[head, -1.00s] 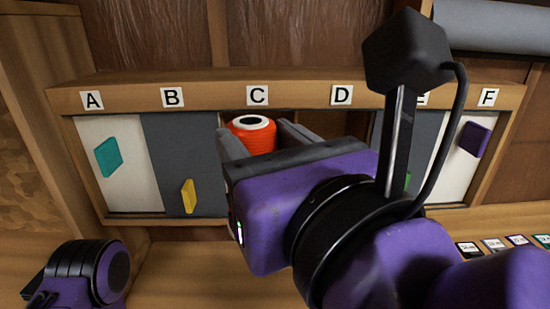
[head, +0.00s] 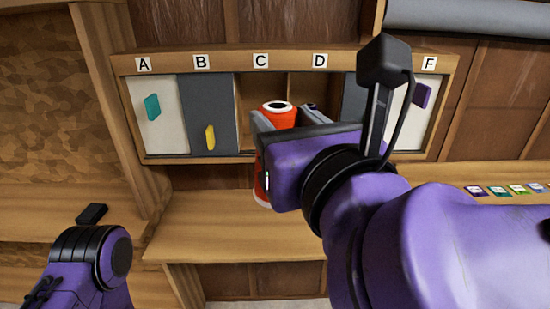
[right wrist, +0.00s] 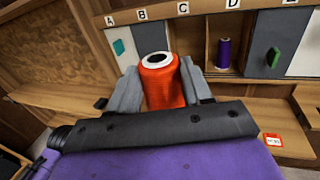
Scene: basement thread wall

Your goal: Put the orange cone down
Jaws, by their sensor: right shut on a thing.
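The orange cone (head: 277,118) is a spool of orange thread with a white top ring and dark centre. My right gripper (head: 285,115) is shut on it, one grey finger on each side. The cone is upright in front of the cubby row, and its lower end shows below the gripper, over the bench. In the right wrist view the cone (right wrist: 162,86) sits between the fingers, its lower part hidden by the gripper body. Whether its base touches the bench is unclear. My left arm shows at the lower left; its gripper is out of view.
Compartment C (head: 258,92) is open and looks empty. Compartment D holds a purple cone (right wrist: 224,54). Doors with coloured handles cover A and B.

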